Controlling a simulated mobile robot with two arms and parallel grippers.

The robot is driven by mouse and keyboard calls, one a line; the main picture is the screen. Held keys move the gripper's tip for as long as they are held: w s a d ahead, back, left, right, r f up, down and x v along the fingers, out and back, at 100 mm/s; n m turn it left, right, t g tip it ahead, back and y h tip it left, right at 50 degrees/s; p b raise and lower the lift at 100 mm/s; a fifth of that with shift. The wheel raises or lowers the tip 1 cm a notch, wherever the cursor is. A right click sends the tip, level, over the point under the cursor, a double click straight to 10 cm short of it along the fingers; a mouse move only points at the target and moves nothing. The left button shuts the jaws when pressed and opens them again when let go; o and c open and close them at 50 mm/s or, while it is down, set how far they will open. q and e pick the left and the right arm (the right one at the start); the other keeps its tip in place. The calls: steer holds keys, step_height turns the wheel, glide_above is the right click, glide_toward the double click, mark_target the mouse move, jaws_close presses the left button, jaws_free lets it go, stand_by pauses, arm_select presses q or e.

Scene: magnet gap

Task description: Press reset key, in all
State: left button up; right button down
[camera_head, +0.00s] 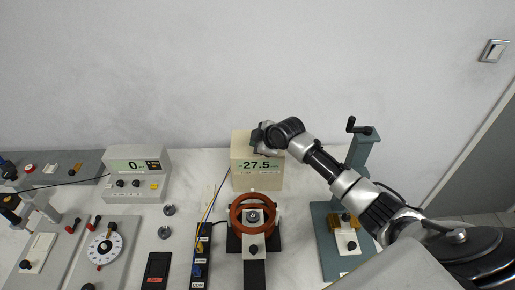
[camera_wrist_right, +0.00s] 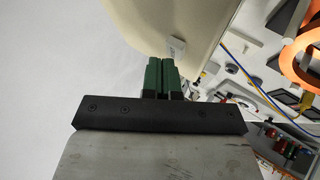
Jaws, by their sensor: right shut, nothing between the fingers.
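A cream meter box (camera_head: 243,178) stands at the back middle, its display (camera_head: 258,166) reading -27.5. In the right wrist view the box (camera_wrist_right: 135,18) fills the top, and a small pale key (camera_wrist_right: 177,46) with faint lettering sticks out from it. My right gripper (camera_head: 262,138) is at the top of the box and partly covers it in the head view. Its green fingers (camera_wrist_right: 161,63) are shut with nothing between them, their tips right at the key. I cannot tell whether they touch it. My left gripper is not in view.
A grey meter (camera_head: 138,184) reading 0 stands to the left. An orange ring coil (camera_head: 257,201) sits in front of the cream box. A green stand with a crank (camera_head: 360,145) is to the right. Wires (camera_head: 213,200) run beside the coil.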

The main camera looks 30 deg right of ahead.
steer(key=shift+f, duration=0.3)
stand_by(0.4)
steer(key=shift+r+p, duration=0.7)
steer(key=shift+r, duration=0.15)
step_height(320, 180, up, 5)
steer(key=p, duration=0.4)
steer(key=shift+r+p, duration=0.1)
steer(key=shift+p, duration=0.2)
stand_by(0.4)
